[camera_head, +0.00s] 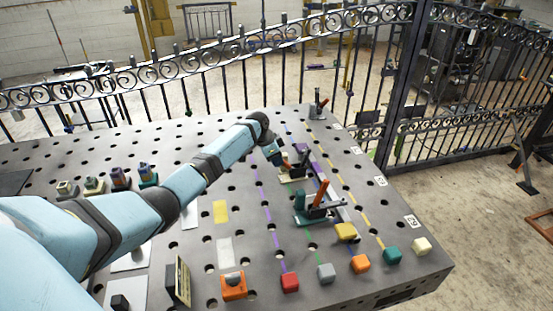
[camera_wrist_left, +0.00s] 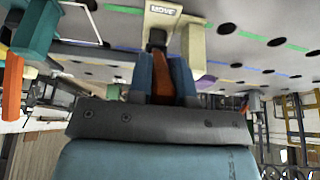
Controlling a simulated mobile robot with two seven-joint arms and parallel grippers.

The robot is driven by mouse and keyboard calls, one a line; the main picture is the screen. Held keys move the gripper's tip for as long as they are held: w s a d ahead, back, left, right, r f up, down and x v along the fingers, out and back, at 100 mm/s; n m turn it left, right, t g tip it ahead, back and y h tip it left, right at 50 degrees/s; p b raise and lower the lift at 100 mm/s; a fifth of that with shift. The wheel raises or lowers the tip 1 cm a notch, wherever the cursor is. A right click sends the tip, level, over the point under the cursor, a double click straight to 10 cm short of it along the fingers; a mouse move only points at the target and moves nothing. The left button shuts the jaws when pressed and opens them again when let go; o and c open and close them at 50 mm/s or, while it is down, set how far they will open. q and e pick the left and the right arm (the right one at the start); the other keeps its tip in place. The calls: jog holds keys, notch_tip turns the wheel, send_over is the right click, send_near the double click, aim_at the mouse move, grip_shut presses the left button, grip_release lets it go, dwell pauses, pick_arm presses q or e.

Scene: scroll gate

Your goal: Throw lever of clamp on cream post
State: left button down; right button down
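The clamp on the cream post stands near the middle of the table in the head view, with its cream base (camera_head: 292,179) low on the table. In the left wrist view its cream post (camera_wrist_left: 193,48) is upside down in the picture, beside a base plate marked MOVE (camera_wrist_left: 165,11). Its orange-brown lever (camera_wrist_left: 168,72) lies between the two blue fingers of my left gripper (camera_wrist_left: 163,82), which appear closed against both sides of it. In the head view my left gripper (camera_head: 276,153) is at this clamp, with the lever mostly hidden. My right gripper is not in view.
A green-post clamp (camera_head: 302,203) with a raised orange lever (camera_head: 321,193) stands nearer; another clamp (camera_head: 317,108) stands farther back. An iron fence (camera_head: 215,78) runs behind the table.

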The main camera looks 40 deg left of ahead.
aim_at(286, 162)
pick_arm(q)
jog(key=shift+r, duration=0.1)
jog(key=shift+w+d+r+g+y+p, duration=0.4)
jog(key=shift+w+r+g+y+p, duration=0.25)
jog(key=shift+p, duration=0.25)
jog(key=shift+w+d+r+g+y, duration=0.2)
jog(key=shift+w+d+g+y, duration=0.15)
jog(key=shift+g, duration=0.2)
jog(key=shift+w+d+r+g+y, duration=0.1)
jog(key=shift+w+d+g+y, duration=0.25)
jog(key=shift+g+y, duration=0.2)
jog(key=shift+w+d+r+g+y+b, duration=0.3)
jog(key=shift+w+d+g+y+b, duration=0.35)
jog(key=shift+g+b, duration=0.5)
jog(key=shift+a, duration=0.1)
jog(key=c, duration=1)
grip_release()
jog(key=shift+c, duration=0.2)
